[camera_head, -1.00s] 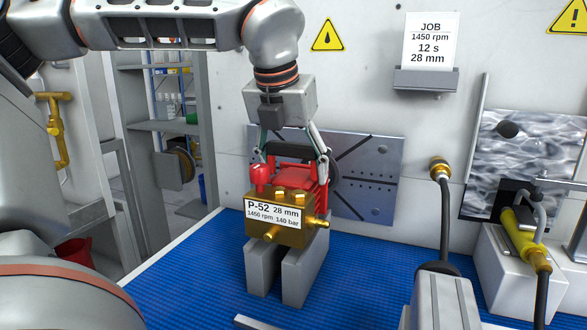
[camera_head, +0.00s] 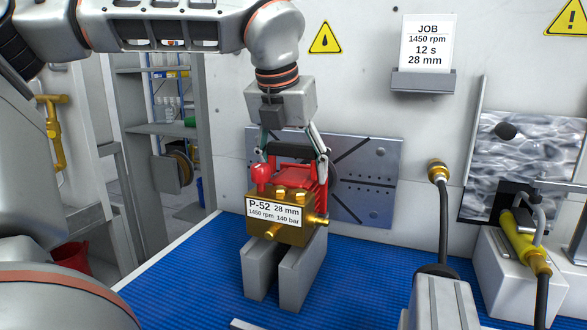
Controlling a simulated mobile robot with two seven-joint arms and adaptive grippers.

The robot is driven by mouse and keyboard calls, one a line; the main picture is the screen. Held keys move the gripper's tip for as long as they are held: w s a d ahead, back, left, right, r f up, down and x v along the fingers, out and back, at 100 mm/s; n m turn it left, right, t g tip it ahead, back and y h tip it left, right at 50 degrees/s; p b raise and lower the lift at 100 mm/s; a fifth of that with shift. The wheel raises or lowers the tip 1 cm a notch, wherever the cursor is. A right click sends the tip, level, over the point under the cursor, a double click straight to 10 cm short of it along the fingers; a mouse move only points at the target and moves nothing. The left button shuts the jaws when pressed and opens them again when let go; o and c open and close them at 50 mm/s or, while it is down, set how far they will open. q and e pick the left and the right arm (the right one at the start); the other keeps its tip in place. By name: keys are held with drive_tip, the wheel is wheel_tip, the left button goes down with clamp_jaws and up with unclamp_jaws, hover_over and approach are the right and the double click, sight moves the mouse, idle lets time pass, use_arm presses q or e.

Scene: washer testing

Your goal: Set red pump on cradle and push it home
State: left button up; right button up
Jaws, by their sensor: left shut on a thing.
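The red pump (camera_head: 307,176) has a brass front block (camera_head: 285,230) with a white label reading P-52, 28 mm. It sits over the grey two-block cradle (camera_head: 302,275) on the blue mat, upright; I cannot tell whether it bears fully on the blocks. My left gripper (camera_head: 291,156) comes down from above and is shut on the pump's dark top handle (camera_head: 293,151). Behind the pump is a grey slotted plate (camera_head: 367,180) on the wall; the gap between pump and plate is hidden. My right gripper does not show clearly.
The blue mat (camera_head: 200,280) is clear left of the cradle. To the right stand a hose with a brass end (camera_head: 437,172) and a yellow-handled tool (camera_head: 520,235) on a grey block. A job card (camera_head: 428,45) reads 1450 rpm, 12 s, 28 mm.

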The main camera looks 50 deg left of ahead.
use_arm(q)
drive_tip(key=shift+w+a+r, duration=0.25)
drive_tip(key=shift+w, duration=0.3)
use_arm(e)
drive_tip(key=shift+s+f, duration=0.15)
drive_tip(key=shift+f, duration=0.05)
